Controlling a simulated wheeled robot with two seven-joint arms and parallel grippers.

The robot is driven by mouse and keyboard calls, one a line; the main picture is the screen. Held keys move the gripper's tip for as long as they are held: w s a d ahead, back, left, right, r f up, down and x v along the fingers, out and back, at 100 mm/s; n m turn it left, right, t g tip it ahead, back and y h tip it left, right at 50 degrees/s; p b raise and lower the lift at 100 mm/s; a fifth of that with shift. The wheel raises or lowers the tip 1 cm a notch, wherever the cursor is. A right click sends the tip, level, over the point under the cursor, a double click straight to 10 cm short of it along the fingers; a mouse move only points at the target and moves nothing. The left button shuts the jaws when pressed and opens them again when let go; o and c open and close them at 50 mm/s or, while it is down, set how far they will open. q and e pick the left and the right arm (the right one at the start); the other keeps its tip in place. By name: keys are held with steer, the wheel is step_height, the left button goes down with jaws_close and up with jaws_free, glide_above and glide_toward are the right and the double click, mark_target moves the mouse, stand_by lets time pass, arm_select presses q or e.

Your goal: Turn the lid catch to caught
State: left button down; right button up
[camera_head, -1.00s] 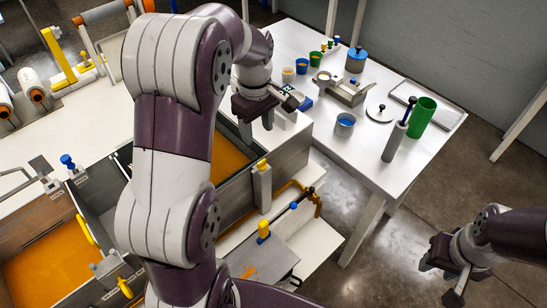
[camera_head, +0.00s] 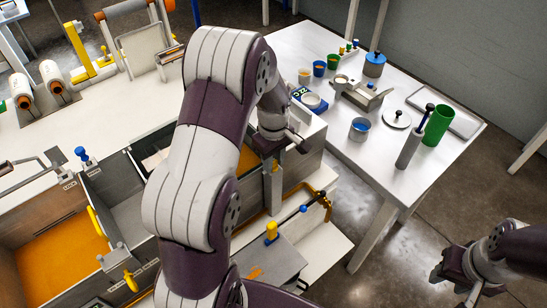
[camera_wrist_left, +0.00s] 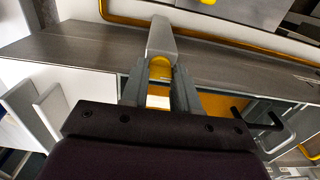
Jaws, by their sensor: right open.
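A grey upright catch post with a yellow knob stands at the bath's front wall. It shows in the head view (camera_head: 273,182), its top hidden by my left gripper (camera_head: 277,150). In the left wrist view the grey post (camera_wrist_left: 160,38) and its yellow end lie in line with my left gripper (camera_wrist_left: 162,75). One finger is on each side of the yellow end; I cannot tell whether they touch it. My right gripper (camera_head: 457,287) is open and empty over the floor at the lower right.
The bath holds orange resin (camera_head: 60,252). A yellow-knobbed lever (camera_head: 271,232) and a rod with a blue knob are on the front ledge. A blue-knobbed lock (camera_head: 82,155) is at the left. Cups and tools stand on the white table (camera_head: 385,170).

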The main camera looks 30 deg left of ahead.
arm_select(q)
steer(key=shift+r+m, duration=0.1)
steer(key=shift+m, duration=0.3)
steer(key=m, duration=0.2)
steer(key=shift+w+m+p, duration=0.1)
steer(key=shift+m+p, duration=0.3)
steer(key=m, duration=0.5)
steer(key=shift+a+r+p, duration=0.1)
steer(key=shift+p, duration=0.3)
steer(key=m, duration=0.4)
steer(key=shift+w+m, duration=0.1)
steer(key=shift+m, duration=0.3)
steer(key=shift+m+p, duration=0.4)
steer(key=shift+m, duration=1.9)
